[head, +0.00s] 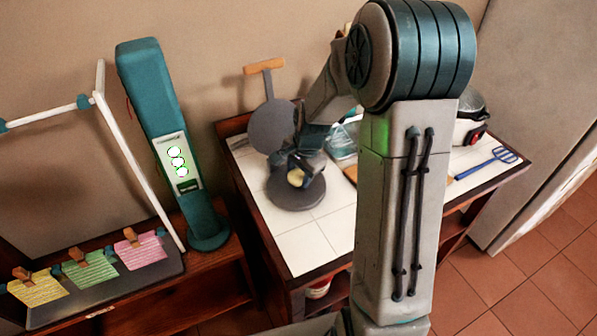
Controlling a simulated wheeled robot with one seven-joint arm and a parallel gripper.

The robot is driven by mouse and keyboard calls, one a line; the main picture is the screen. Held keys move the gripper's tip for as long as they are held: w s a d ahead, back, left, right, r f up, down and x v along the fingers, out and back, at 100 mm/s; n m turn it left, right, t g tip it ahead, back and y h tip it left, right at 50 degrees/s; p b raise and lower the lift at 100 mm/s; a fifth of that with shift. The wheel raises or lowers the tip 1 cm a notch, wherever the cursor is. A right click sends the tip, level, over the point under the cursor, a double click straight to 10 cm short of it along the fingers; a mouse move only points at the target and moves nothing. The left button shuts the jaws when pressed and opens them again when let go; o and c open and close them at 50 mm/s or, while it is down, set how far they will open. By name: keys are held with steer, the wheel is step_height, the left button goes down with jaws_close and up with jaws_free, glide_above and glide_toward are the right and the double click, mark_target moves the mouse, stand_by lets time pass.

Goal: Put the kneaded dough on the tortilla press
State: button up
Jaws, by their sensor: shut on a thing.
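The tortilla press stands open on the white tiled counter. Its round grey base plate (293,192) lies flat, and its upper plate (271,126) with a wooden handle stands raised behind it. My gripper (297,174) is over the base plate, shut on the pale dough ball (296,178). Part of the dough is hidden by the fingers. I cannot tell whether the dough touches the plate or hangs just above it.
My arm hides the middle of the counter (318,236). A blue spatula (487,163) and a grey appliance (470,118) are at the right. A teal tower (160,110) and a rack with clipped notes (90,268) stand at the left.

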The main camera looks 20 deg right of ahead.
steer(key=shift+f, duration=0.15)
steer(key=o, duration=1)
steer(key=v, duration=1.1)
steer(key=s+r+n, duration=0.1)
steer(key=s+n, duration=0.3)
steer(key=s, duration=0.2)
steer(key=s+a+r+n, duration=0.1)
steer(key=s+n, duration=0.3)
steer(key=s, duration=0.3)
steer(key=s+a+r+n+t+h, duration=0.1)
steer(key=s+r+n, duration=0.1)
steer(key=s+n, duration=0.2)
steer(key=shift+s+b, duration=0.35)
steer(key=shift+s, duration=1.35)
